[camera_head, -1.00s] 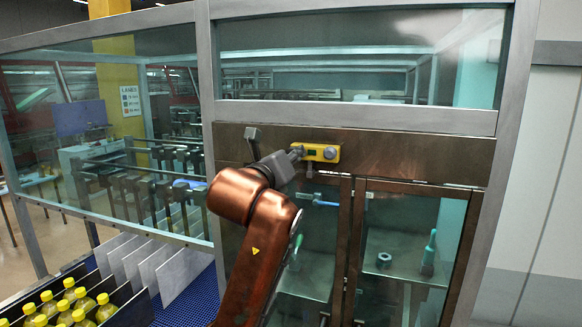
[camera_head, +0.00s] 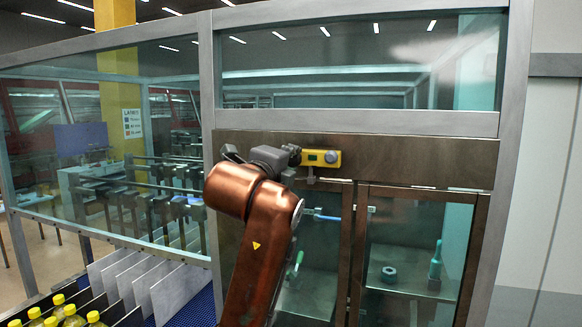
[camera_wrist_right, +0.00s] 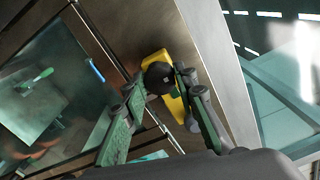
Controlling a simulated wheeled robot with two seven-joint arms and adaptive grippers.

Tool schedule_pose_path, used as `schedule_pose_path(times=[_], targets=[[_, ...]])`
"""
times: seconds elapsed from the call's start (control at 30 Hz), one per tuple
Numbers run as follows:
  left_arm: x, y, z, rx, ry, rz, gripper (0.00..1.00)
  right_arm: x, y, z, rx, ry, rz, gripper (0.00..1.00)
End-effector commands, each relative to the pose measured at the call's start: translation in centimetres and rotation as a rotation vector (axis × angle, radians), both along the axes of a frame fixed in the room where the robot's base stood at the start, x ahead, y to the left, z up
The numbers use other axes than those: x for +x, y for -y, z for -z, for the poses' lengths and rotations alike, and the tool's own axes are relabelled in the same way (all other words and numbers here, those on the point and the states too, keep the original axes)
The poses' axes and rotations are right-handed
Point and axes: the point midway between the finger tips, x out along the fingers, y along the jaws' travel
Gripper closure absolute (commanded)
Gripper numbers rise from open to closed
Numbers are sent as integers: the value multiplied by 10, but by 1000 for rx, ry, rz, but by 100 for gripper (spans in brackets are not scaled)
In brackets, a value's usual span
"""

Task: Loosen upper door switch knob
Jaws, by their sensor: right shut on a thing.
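The yellow door switch box (camera_head: 318,153) is mounted on the brown metal panel above the cabinet doors. A round grey knob (camera_head: 331,157) shows at its right end in the head view. My right gripper (camera_head: 295,155) is at the box's left end and hides that part. In the right wrist view, a dark round knob (camera_wrist_right: 158,78) stands out from the yellow box (camera_wrist_right: 178,104). The green-padded fingers of the right gripper (camera_wrist_right: 160,84) are on either side of this knob, shut on it. My left gripper is not in view.
White lane dividers (camera_head: 137,277) and yellow-capped bottles (camera_head: 62,312) are at lower left. A grey post (camera_head: 512,130) stands at right.

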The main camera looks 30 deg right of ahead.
Motion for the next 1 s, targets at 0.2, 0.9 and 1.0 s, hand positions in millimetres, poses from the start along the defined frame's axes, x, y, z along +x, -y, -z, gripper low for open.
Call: schedule_pose_path(times=[0.2,0.9,1.0], targets=[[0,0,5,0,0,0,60,-1,0,-3,-47,-44,1,98],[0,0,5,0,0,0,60,-1,0,-3,-60,-61,1,63],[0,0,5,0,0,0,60,-1,0,-2,-58,-62,1,56]])
